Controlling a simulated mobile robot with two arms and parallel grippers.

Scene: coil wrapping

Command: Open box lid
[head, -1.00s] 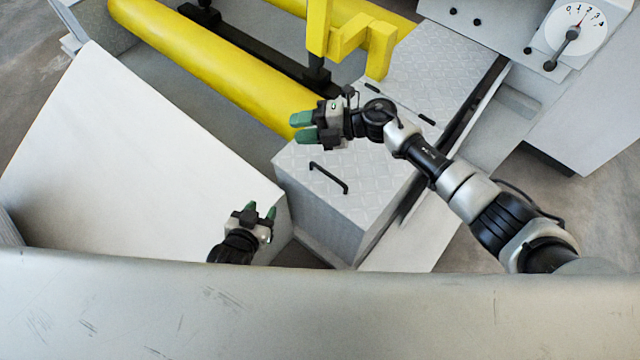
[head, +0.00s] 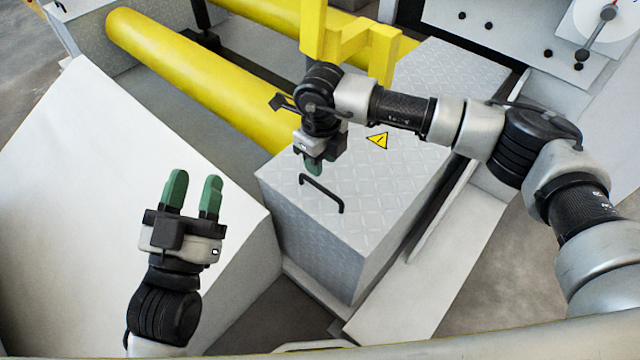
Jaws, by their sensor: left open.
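The grey box (head: 310,245) has a diamond-plate lid (head: 375,215) that lies flat and closed on it. A black bar handle (head: 325,195) stands on the lid near its left edge. My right gripper (head: 313,168) points down over the lid, close by the far end of the handle. Its green fingertips overlap in this view, so I cannot tell their gap or whether they touch the handle. My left gripper (head: 192,190) is open and empty, over the white slanted panel left of the box, its green fingers pointing away from me.
A long yellow roller (head: 195,75) and a yellow bracket (head: 375,45) lie beyond the box. The white slanted panel (head: 70,190) fills the left. A grey cabinet with a dial (head: 605,30) stands at the upper right. A yellow warning sticker (head: 378,141) shows near my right arm.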

